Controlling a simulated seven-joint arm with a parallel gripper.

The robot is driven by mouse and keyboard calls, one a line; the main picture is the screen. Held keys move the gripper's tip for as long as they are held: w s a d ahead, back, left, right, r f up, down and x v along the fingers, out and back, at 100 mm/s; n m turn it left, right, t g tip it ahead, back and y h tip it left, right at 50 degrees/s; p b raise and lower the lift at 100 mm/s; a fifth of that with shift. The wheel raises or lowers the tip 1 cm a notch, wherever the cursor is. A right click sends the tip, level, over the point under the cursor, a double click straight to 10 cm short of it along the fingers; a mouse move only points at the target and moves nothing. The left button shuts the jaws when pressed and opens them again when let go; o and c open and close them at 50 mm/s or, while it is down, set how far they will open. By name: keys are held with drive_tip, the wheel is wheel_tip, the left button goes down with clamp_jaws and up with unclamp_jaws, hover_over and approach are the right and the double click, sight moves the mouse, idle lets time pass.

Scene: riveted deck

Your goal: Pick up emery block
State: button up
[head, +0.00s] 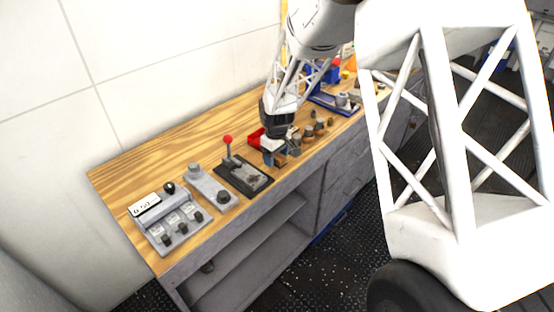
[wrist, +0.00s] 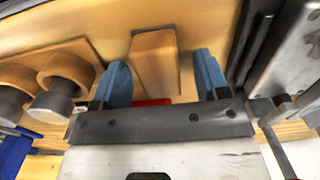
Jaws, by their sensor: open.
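A tan-brown block (wrist: 154,50), which looks like the emery block, lies on the wooden bench top. In the wrist view it sits between the two blue fingers of my gripper (wrist: 162,66), with visible gaps on both sides. My gripper is open and not touching the block in that view. In the head view my gripper (head: 274,156) is low over the bench near its front edge, and a small brown piece (head: 281,161) shows beside the fingers. The height of the fingertips relative to the block is hard to tell.
A red bin (head: 255,138) stands behind my gripper. A black lever plate (head: 245,176) with a red knob is to the left, beyond it a grey plate (head: 212,189) and a switch box (head: 170,222). Several round metal and wooden pieces (wrist: 64,75) stand close on the other side.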

sight(277, 156)
idle(0.5)
drive_tip(key=c, duration=1)
drive_tip(key=shift+r, duration=0.15)
drive_tip(key=shift+c, duration=0.2)
drive_tip(key=shift+r, duration=0.45)
drive_tip(key=shift+s+d+r, duration=0.1)
drive_tip(key=shift+s+r, duration=0.1)
drive_tip(key=shift+r, duration=0.4)
drive_tip(key=shift+s+r, duration=0.2)
drive_tip(key=shift+r, duration=0.35)
drive_tip(key=s+d+r, duration=0.1)
drive_tip(key=s+d, duration=0.2)
drive_tip(key=s, duration=1.2)
drive_tip(key=shift+r, duration=0.2)
drive_tip(key=shift+d, duration=0.1)
